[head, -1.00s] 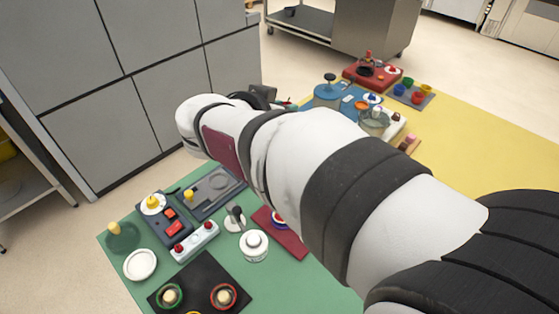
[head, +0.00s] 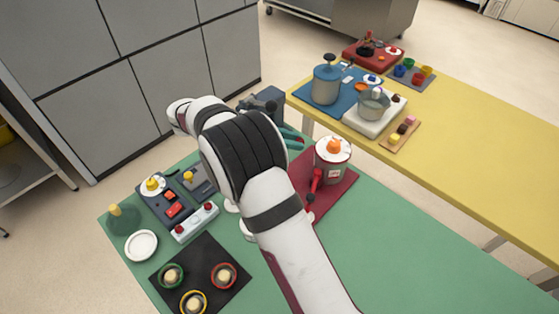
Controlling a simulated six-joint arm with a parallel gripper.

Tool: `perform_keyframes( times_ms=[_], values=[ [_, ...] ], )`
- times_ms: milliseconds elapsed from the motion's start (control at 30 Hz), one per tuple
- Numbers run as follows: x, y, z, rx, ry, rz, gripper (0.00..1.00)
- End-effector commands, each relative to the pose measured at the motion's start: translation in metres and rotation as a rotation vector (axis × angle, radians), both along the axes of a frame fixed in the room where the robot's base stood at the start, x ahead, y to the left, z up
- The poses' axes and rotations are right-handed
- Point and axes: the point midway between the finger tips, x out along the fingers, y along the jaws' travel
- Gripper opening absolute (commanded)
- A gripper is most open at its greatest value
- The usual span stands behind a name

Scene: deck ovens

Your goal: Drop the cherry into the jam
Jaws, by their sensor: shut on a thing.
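My gripper (head: 291,137) is at the far edge of the green table, its teal fingers partly behind my arm. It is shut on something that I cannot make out. I cannot pick out the cherry for sure; a white bar (head: 195,222) at the left carries two red balls. A grey-white pot (head: 333,170) with a label and an orange top stands on a dark red mat (head: 345,185), right of my gripper. I cannot tell whether it holds the jam. A red-handled tool (head: 316,180) is beside it.
A black mat (head: 235,287) with several ringed cups lies at the front left, near a white plate (head: 141,245). The right of the green table (head: 400,250) is clear. The yellow table (head: 480,150) bears a blue pot (head: 326,85) and a white stove (head: 378,120).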

Motion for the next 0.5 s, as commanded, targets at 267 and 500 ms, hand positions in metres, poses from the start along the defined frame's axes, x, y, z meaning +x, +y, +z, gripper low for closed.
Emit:
perform_keyframes(
  times_ms=[267,500],
  values=[
    [-0.023,0.023,-0.058,0.0,0.001,-0.198,0.0],
    [-0.024,0.023,-0.094,0.001,0.003,-0.199,0.0]
  ],
)
